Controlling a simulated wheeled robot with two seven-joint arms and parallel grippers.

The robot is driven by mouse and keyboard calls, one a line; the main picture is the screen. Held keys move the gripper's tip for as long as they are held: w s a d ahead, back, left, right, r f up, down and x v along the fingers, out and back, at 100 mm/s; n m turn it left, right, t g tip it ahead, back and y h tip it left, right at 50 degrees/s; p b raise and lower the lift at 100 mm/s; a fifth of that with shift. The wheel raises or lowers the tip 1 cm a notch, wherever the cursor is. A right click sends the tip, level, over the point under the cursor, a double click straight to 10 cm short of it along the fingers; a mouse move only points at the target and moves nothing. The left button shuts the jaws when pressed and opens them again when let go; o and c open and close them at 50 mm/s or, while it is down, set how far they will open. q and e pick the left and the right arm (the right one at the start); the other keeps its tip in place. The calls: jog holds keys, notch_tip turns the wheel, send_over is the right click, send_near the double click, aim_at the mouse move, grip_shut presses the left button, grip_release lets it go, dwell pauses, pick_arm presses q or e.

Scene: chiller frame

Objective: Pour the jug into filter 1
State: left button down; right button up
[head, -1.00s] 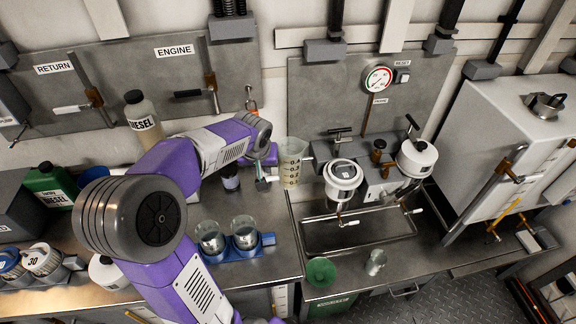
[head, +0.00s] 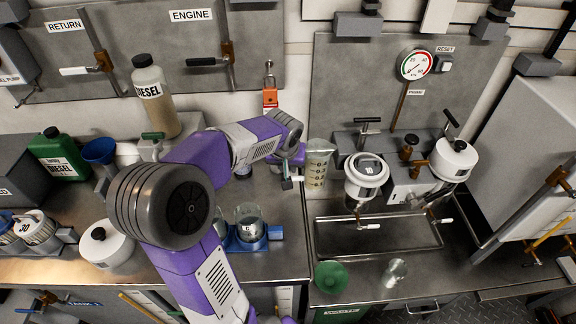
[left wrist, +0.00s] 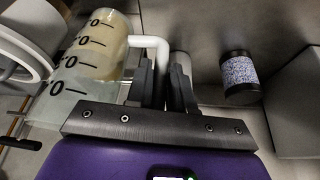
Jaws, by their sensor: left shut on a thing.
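My left gripper (head: 293,170) is shut on the handle of the clear measuring jug (head: 318,163). The jug is close to upright, beside the left filter housing and apart from it. In the left wrist view the jug (left wrist: 88,70) shows black graduation marks and pale yellowish contents; its white handle (left wrist: 150,42) runs between the fingers (left wrist: 165,80). The label is too small to read surely. My right gripper is not in view.
A metal drip tray (head: 375,238) lies below the housings. A green funnel-like vessel (head: 331,276) and a clear cup (head: 394,272) stand in front. A glass on a blue holder (head: 250,228) stands left of the jug. A pressure gauge (head: 416,65) is behind.

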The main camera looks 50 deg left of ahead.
pick_arm(q)
jog(key=w+d+r+g+y+p, duration=0.1)
jog(key=r+g+p, duration=0.1)
jog(key=p, duration=0.1)
jog(key=w+d+r+m+g+y+p, duration=0.1)
jog(key=w+d+r+g+y+p, duration=0.1)
jog(key=r+p, duration=0.1)
jog(key=w+d+r+g+y+p, duration=0.1)
jog(key=w+r+y+p, duration=0.1)
jog(key=r+p, duration=0.1)
jog(key=shift+d+m+g+p, duration=0.25)
jog(key=shift+m+g+p, duration=0.05)
jog(key=shift+g+p, duration=0.1)
jog(key=shift+f, duration=0.2)
dwell(0.6)
